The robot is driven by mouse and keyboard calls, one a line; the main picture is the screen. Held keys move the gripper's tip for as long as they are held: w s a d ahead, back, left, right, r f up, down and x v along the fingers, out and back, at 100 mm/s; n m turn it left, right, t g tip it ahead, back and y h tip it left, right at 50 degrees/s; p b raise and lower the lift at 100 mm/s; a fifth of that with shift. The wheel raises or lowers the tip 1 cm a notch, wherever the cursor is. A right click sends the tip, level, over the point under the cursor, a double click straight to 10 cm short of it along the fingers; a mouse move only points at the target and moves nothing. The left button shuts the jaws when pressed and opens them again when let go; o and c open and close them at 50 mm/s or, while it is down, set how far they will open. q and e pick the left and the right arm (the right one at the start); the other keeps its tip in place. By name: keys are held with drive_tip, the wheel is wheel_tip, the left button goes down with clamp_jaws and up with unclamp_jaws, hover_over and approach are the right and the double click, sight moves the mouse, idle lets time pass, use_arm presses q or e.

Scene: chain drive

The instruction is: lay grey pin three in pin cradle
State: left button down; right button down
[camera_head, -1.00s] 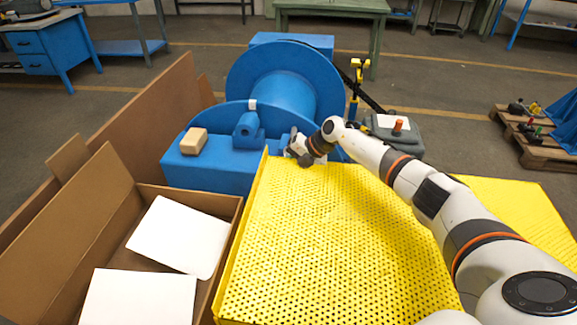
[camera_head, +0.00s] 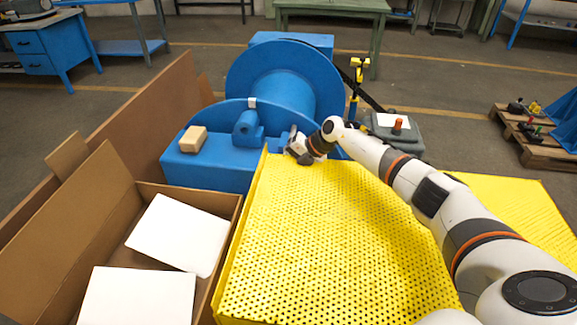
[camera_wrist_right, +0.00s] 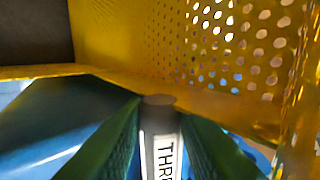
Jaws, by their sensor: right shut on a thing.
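Grey pin three (camera_wrist_right: 160,138) shows in the right wrist view, upright between the dark fingers, with a white label whose visible letters read "THR". My right gripper (camera_wrist_right: 160,150) is shut on it. In the head view my right gripper (camera_head: 298,148) is low at the far edge of the yellow perforated guard, beside the blue machine; the pin cannot be made out there. A blue block with a rounded part (camera_head: 247,129) stands left of the gripper; I cannot tell whether it is the pin cradle. My left gripper is out of view.
The yellow perforated guard (camera_head: 325,235) lies under my right arm and walls the wrist view closely. The blue machine with its big wheel (camera_head: 272,82) is behind, carrying a tan block (camera_head: 193,140). An open cardboard box (camera_head: 118,248) with white sheets stands left.

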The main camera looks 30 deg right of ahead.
drive_tip(key=shift+s+a+f, duration=0.1)
drive_tip(key=shift+s+f, duration=0.1)
drive_tip(key=shift+f, duration=0.2)
drive_tip(key=c, duration=1.1)
unclamp_jaws()
drive_tip(key=shift+w, duration=0.1)
